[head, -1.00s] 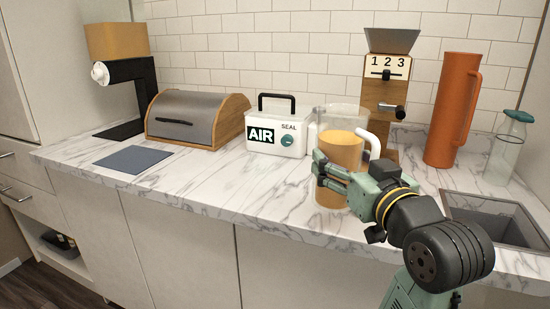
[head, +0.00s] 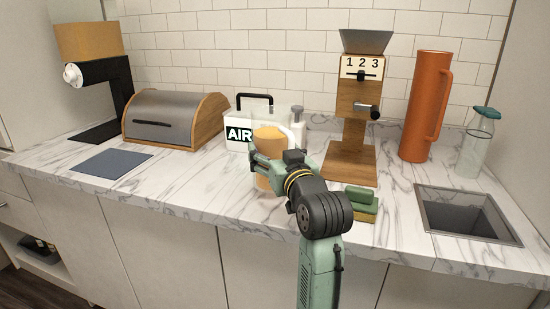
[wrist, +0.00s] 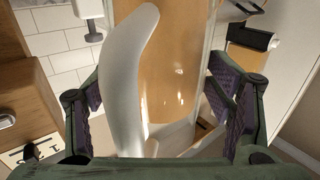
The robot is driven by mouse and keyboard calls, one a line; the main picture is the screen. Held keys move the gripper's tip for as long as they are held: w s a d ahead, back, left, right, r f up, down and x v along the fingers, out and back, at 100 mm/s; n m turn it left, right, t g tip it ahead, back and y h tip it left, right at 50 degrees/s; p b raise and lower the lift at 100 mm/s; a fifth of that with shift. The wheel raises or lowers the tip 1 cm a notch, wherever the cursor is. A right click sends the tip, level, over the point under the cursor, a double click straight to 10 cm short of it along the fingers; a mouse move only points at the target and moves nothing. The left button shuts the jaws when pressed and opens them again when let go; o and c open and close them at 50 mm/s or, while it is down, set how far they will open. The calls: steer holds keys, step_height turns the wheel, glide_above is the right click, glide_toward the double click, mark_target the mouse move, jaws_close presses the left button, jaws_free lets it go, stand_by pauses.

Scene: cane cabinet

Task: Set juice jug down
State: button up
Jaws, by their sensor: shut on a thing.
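The juice jug (head: 268,141) is clear with orange juice inside and a white handle. It is in front of the white AIR box, over the marble counter (head: 215,190). My gripper (head: 259,166) is shut around the jug's body, coming from the front right. In the wrist view the jug (wrist: 172,65) fills the middle between my fingers, with its handle (wrist: 125,75) toward me. My gripper hides part of the jug's lower body, and I cannot tell whether its base touches the counter.
A blue-grey mat (head: 111,162) lies at left, before a bread box (head: 172,115). The AIR box (head: 240,134), soap dispenser (head: 297,122) and wooden grinder (head: 350,115) stand behind. Counter between mat and jug is clear.

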steer(key=shift+s+f, duration=0.1)
steer(key=shift+f, duration=0.75)
steer(key=shift+f, duration=0.2)
steer(key=o, duration=2)
